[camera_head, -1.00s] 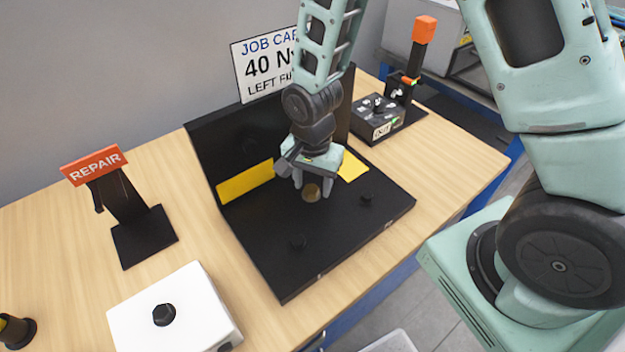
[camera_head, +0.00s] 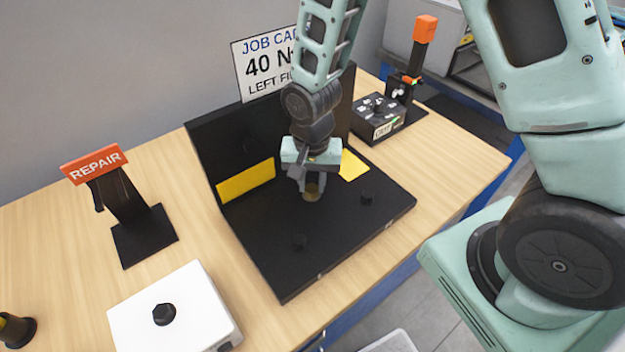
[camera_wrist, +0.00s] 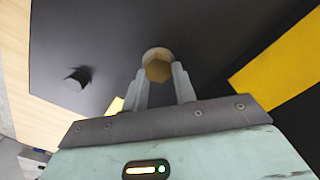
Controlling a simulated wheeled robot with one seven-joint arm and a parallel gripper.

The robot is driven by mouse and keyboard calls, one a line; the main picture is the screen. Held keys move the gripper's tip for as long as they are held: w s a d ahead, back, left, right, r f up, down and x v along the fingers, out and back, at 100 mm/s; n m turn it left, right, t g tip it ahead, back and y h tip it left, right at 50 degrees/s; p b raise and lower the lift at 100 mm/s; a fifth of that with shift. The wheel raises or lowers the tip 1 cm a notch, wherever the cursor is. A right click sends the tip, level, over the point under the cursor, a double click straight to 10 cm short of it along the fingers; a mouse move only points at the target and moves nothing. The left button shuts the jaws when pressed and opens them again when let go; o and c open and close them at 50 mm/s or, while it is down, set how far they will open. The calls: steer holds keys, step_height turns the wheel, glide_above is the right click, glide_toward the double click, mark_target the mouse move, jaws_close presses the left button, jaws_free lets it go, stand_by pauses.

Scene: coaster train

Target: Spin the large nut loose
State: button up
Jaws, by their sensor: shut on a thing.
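The large nut (camera_head: 311,192) is a brass-coloured hexagon on the black fixture plate (camera_head: 270,263). It also shows in the wrist view (camera_wrist: 157,66), with a round rim around its far side. My gripper (camera_head: 312,188) points down at it from above, and its two fingers are shut on the nut from opposite sides. In the wrist view the fingertips (camera_wrist: 160,76) reach the nut's near flanks. My gripper hides part of the nut in the head view. I cannot tell whether the nut has risen off the plate.
Small black knobs (camera_head: 367,198) stand on the plate, with yellow patches (camera_head: 246,181) on and near its upright back wall. A white box (camera_head: 190,325) and a REPAIR stand (camera_head: 143,237) are at left. A black control box (camera_head: 389,117) stands behind at right.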

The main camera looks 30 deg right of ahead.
steer(key=n, duration=0.4)
steer(key=shift+a+n, duration=0.15)
steer(key=shift+n, duration=0.15)
steer(key=n, duration=0.5)
steer(key=shift+a, duration=0.15)
steer(key=n, duration=0.5)
steer(key=shift+a+p, duration=0.15)
steer(key=shift+p, duration=0.2)
steer(key=n, duration=0.5)
steer(key=shift+s+p, duration=0.2)
steer(key=shift+p, duration=0.15)
steer(key=shift+a, duration=0.1)
steer(key=o, duration=1)
